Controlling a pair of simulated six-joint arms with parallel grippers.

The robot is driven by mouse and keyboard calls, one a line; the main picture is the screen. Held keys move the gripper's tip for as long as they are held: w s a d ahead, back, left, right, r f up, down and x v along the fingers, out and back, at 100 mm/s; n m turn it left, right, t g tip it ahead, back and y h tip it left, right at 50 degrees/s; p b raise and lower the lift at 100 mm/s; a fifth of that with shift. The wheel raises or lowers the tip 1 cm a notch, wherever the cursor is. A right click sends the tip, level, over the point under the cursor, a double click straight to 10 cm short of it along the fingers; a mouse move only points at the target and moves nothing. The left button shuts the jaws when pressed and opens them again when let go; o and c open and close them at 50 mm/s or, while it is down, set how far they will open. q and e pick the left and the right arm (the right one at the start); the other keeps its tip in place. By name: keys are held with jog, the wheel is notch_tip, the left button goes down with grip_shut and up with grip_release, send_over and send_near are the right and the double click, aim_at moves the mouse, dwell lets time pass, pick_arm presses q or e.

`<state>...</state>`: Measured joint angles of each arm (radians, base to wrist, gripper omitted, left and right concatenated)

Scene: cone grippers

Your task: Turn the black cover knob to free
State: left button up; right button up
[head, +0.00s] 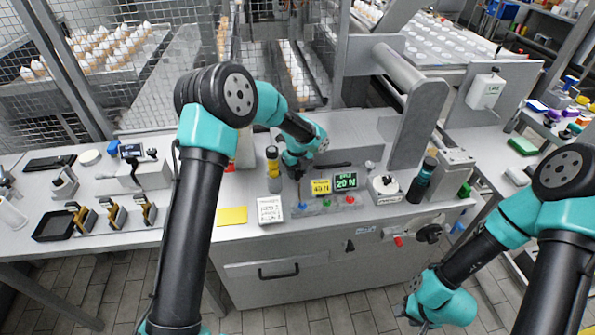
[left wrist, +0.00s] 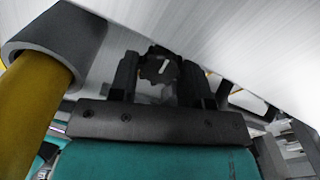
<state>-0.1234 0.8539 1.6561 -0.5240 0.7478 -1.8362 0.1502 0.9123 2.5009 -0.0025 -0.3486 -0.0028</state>
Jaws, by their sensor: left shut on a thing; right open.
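The black cover knob (left wrist: 155,68) shows in the left wrist view. It is dark, with a notched rim and a short white line on its face, which stands near upright. My left gripper (left wrist: 159,78) has one finger on each side of it and is shut on it. In the head view my left gripper (head: 298,168) reaches down behind the displays at the back of the bench, and the knob is hidden there by the gripper and arm. My right gripper (head: 415,312) is open, low at the right in front of the cabinet, its fingers hard to make out.
Lit displays (head: 345,181) and coloured buttons lie just in front. A grey roller (head: 398,68) rises behind.

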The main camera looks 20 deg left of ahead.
aim_at(297, 172)
pick_arm(q)
jog(key=n, duration=0.8)
jog(key=shift+n, duration=0.4)
jog(key=o, duration=0.9)
notch_tip(297, 172, up, 18)
jog(key=shift+f, duration=0.25)
dwell(0.5)
